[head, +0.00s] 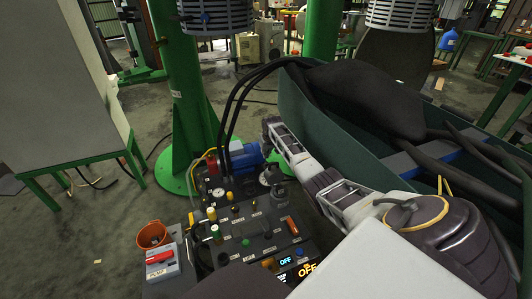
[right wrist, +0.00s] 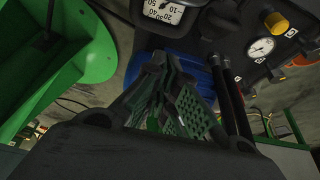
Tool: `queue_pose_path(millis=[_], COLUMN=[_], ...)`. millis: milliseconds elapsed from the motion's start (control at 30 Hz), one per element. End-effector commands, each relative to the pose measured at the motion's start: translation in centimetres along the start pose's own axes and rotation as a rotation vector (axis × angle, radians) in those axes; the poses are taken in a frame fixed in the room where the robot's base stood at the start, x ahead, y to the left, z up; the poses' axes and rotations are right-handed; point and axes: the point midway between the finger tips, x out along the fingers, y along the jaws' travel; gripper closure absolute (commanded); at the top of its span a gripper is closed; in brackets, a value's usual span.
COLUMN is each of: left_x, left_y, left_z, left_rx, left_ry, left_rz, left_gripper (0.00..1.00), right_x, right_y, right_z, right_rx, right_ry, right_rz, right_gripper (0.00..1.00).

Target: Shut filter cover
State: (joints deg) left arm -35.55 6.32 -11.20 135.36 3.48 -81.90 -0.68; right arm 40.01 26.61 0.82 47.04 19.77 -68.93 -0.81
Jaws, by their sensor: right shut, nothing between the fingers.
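The dark machine panel (head: 262,222) with labelled knobs and valves stands at the lower middle of the head view. A blue cylinder (head: 247,155) sits at its back edge, and blue also shows behind my fingers in the right wrist view (right wrist: 200,72). I cannot make out which part is the filter cover or whether it is open. My right gripper (head: 268,178) hangs over the back of the panel, near the blue cylinder. In the right wrist view its green-padded fingers (right wrist: 163,65) are shut and empty. My left gripper is not in view.
Black hoses (head: 232,108) arch down to the panel beside a green post (head: 180,100). A dial gauge (right wrist: 262,48) and a yellow knob (right wrist: 276,23) are close by. An orange bucket (head: 152,235) and a switch box (head: 162,265) stand left of the panel. A green trough (head: 320,110) lies to the right.

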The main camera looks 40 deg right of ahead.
Motion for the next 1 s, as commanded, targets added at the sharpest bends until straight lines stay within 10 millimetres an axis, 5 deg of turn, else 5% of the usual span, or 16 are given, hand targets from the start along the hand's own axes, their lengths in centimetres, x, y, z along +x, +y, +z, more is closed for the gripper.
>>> queue_pose_path(millis=[500,1000], left_x=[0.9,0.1], left_y=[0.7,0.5], left_z=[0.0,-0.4], left_rx=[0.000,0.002], left_ry=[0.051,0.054], left_rz=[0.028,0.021], left_gripper=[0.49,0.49], right_x=[2.7,2.2], right_y=[0.0,0.1], right_z=[0.0,1.5], right_rx=[0.001,0.000], right_ry=[0.001,0.000], right_rz=[-0.001,0.001], right_gripper=[1.00,1.00])
